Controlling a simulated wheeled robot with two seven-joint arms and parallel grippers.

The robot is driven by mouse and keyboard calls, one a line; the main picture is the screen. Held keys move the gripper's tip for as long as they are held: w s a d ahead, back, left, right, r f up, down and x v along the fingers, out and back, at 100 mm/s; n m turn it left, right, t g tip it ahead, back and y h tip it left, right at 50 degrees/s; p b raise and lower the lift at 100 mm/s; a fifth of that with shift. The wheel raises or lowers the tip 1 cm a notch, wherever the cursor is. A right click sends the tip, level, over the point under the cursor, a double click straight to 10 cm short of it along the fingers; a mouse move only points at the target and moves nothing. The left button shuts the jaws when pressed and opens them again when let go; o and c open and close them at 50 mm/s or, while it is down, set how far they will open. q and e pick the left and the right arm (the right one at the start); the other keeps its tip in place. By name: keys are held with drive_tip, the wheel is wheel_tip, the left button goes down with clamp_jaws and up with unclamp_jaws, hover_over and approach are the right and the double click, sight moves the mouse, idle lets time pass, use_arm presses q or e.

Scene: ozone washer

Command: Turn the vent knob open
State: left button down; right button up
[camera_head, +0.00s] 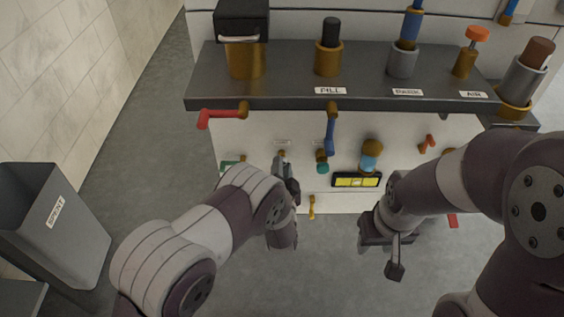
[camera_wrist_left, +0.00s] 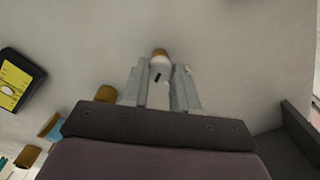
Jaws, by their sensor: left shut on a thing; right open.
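A small knob (camera_head: 281,153) with a brassy base sits on the white front panel under the dark shelf. I take it for the vent knob; its label is too small to read. In the left wrist view, this pale knob (camera_wrist_left: 160,62) with a short black mark stands between the fingers of my left gripper (camera_wrist_left: 161,86). In the head view, my left gripper (camera_head: 284,167) reaches up to the panel, shut on the knob, and hides most of it. My right gripper (camera_head: 385,252) is open and empty, lower right, in front of the panel.
A red lever (camera_head: 218,115), a blue handle (camera_head: 330,135), a green-tipped valve (camera_head: 321,162) and a yellow gauge (camera_head: 356,180) surround the knob on the panel. The dark shelf (camera_head: 290,89) juts out above.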

use_arm(q)
drive_tip(key=shift+f+m+p, duration=0.1)
drive_tip(key=shift+m+p, duration=2.1)
drive_tip(key=shift+m, duration=2.8)
drive_tip(key=c, duration=0.9)
unclamp_jaws()
drive_tip(key=shift+o, duration=0.2)
drive_tip(key=s+p, duration=0.4)
drive_tip(key=s, duration=0.8)
drive_tip(key=shift+s, duration=0.4)
